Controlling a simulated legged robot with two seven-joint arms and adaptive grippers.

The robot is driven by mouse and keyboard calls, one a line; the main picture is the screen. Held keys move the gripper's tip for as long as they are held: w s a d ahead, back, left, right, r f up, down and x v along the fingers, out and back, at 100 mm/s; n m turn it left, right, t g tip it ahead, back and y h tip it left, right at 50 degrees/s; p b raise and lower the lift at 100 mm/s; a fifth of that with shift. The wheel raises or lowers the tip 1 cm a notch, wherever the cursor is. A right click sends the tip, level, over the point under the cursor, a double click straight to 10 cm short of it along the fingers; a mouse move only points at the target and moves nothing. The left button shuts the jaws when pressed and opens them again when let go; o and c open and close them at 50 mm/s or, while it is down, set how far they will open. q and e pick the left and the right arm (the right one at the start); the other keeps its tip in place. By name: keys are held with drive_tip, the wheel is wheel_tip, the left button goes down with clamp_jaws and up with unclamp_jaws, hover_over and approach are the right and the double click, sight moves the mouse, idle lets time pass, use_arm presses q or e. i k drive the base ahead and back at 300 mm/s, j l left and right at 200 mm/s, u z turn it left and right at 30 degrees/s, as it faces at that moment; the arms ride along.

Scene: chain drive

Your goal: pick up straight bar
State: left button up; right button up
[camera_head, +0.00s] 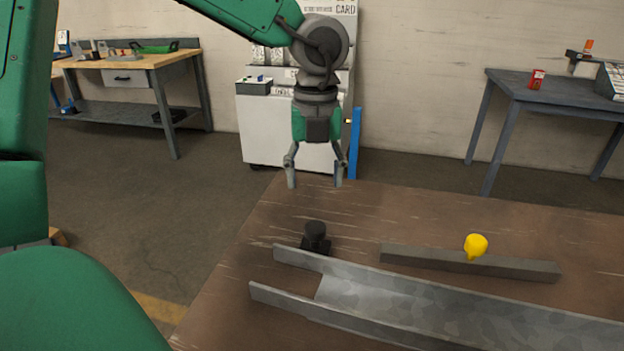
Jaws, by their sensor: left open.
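The straight bar (420,257) is long, dark grey and lies on the brown wooden table (232,296), right of the middle of the head view. A yellow rounded piece (475,245) shows at the bar's right half; I cannot tell whether it is fixed to it. My left gripper (315,183) points down above the table's far left edge, fingers apart and empty. It is up and to the left of the bar, clear of it. My right gripper is not in view.
A grey metal channel (420,298) with raised sides lies in front of the bar. A small black part (315,238) stands behind the channel's left end. Behind the table are a white cabinet (262,135), a blue post (355,145) and two workbenches. The table's far middle is clear.

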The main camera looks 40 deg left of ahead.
sight(474, 260)
drive_tip(key=k, duration=1.5)
